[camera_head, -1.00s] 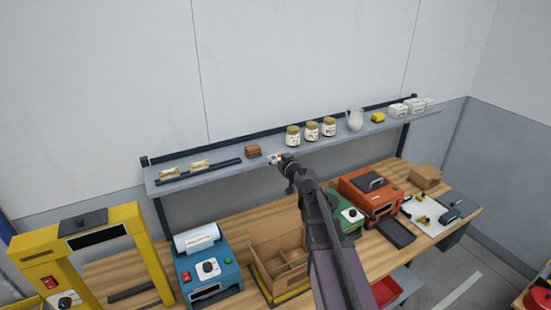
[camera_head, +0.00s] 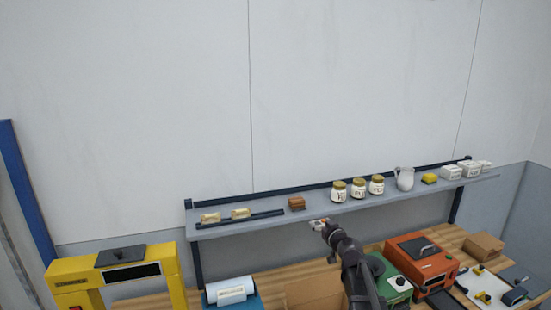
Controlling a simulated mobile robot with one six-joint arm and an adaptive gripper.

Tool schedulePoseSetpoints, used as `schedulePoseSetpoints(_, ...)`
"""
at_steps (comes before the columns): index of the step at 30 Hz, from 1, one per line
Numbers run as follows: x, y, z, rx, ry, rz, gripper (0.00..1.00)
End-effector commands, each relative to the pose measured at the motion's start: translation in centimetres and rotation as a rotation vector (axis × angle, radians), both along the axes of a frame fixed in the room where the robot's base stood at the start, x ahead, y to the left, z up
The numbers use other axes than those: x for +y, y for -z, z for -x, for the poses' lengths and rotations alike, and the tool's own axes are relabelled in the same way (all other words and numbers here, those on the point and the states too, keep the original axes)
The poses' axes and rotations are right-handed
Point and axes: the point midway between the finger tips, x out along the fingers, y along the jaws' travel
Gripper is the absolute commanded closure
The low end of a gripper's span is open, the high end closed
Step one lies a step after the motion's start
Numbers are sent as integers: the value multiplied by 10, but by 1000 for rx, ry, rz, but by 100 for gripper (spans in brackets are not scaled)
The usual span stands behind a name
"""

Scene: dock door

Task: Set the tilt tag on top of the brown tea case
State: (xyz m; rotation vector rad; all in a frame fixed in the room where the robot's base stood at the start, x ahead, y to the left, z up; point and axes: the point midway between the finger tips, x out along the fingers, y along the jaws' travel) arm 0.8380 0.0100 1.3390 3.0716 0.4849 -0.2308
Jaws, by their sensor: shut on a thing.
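My gripper (camera_head: 325,227) is shut on a small white and reddish thing (camera_head: 317,223), which looks like the tilt tag. The fingers hide part of it, and its face is too small to read. A small brown block-shaped case (camera_head: 296,203), likely the brown tea case, sits on the grey wall shelf (camera_head: 262,225). In the picture my gripper is to the right of the case and a little below it, by the shelf's front edge. The held tag appears apart from the case. The top of the case looks bare.
On the shelf, cream packets (camera_head: 241,213) and a dark strip (camera_head: 254,217) lie left of the case. Several gold-lidded jars (camera_head: 358,189) and a white pitcher (camera_head: 404,179) stand to its right. Below is a wooden bench with an orange machine (camera_head: 420,262) and a yellow frame (camera_head: 115,271).

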Motion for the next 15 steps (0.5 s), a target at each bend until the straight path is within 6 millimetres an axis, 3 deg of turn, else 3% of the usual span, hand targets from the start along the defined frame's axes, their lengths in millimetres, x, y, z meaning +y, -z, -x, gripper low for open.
schedulePoseSetpoints(1,0,15,0,0,0,0,63)
schedulePoseSetpoints(15,0,81,0,0,0,0,63)
